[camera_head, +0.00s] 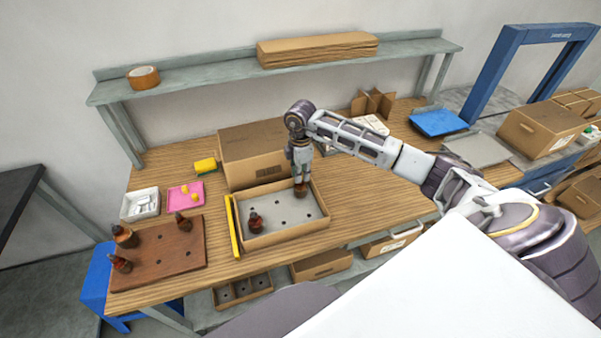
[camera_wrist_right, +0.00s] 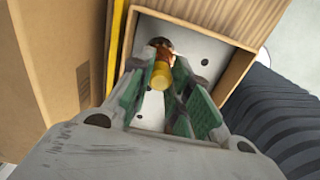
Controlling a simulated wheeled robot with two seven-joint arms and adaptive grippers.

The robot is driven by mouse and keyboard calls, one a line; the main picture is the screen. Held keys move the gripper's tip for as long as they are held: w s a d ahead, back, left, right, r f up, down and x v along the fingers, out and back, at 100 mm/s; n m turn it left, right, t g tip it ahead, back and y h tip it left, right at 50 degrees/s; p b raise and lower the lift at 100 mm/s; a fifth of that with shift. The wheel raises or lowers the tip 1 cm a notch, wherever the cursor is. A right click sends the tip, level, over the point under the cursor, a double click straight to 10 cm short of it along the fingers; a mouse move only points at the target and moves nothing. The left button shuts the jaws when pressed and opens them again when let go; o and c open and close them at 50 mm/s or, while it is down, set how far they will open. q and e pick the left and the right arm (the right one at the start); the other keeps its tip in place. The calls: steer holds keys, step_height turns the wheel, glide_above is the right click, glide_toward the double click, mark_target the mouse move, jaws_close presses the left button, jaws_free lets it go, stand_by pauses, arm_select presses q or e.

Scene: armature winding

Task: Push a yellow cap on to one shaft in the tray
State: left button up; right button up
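The tray (camera_head: 322,222) is a shallow brown box with a grey perforated insert. A copper-wound armature (camera_head: 255,223) stands at its left. My right gripper (camera_head: 300,172) points down over the back right of the tray, directly above another brown armature (camera_head: 301,190). In the right wrist view a yellow cap (camera_wrist_right: 160,76) sits between the green finger pads of the right gripper (camera_wrist_right: 163,78), in line with the copper winding (camera_wrist_right: 161,47) beyond it. I cannot tell whether the pads touch the cap or how far it is on the shaft. My left gripper is out of view.
Yellow caps (camera_head: 185,189) lie on a pink mat (camera_head: 172,198). A brown board (camera_head: 165,262) holds several armatures. A white dish (camera_head: 139,204) stands behind it. A cardboard box (camera_head: 253,145) stands close behind the tray. Bare tabletop (camera_head: 380,200) lies to the right.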

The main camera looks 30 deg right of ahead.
steer(key=o, duration=0.4)
steer(key=shift+o, duration=0.2)
steer(key=shift+r, duration=0.1)
step_height(320, 180, up, 12)
stand_by(0.6)
stand_by(0.8)
step_height(320, 180, up, 12)
stand_by(1.2)
stand_by(0.3)
steer(key=shift+f, duration=0.2)
